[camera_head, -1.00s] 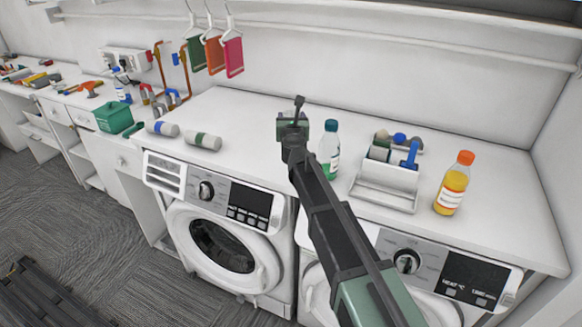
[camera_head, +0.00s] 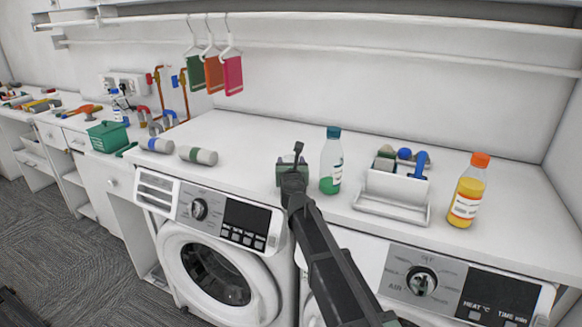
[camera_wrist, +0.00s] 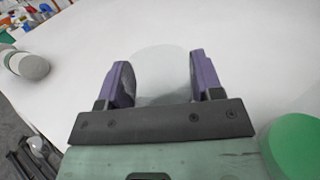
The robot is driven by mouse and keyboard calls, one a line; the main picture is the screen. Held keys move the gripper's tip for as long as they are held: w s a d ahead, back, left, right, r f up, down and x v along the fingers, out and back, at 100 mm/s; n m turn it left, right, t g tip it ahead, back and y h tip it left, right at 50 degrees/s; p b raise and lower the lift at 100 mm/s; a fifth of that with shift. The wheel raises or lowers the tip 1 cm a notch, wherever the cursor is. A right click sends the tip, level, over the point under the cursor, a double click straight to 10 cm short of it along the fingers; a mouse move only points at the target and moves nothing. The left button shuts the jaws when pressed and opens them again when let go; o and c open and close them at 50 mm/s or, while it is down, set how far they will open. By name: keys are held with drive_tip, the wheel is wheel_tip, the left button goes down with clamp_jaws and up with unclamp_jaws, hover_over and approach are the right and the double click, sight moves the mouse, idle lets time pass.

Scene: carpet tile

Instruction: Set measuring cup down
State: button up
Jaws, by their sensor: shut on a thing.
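My gripper (camera_wrist: 160,85) shows in the wrist view with its two purple-lined fingers on either side of a pale, see-through measuring cup (camera_wrist: 162,66), and is shut on it. The cup is over the white countertop (camera_wrist: 255,65); I cannot tell whether its base touches the surface. In the head view my gripper (camera_head: 292,172) is above the counter over the gap between the two machines, left of the green-liquid bottle. My own wrist hides the cup there.
A clear bottle with green liquid (camera_head: 331,162) stands just right of my gripper. A white caddy (camera_head: 393,195) and an orange-capped bottle (camera_head: 468,192) are farther right. Two grey cylinders lie left, one green-banded (camera_head: 198,155). Counter between them and my gripper is clear.

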drive_tip(key=o, duration=0.9)
drive_tip(key=shift+r+p, duration=0.15)
drive_tip(key=shift+p, duration=0.15)
drive_tip(key=s, duration=0.4)
drive_tip(key=s+d, duration=0.1)
drive_tip(key=s, duration=0.7)
drive_tip(key=shift+d, duration=0.15)
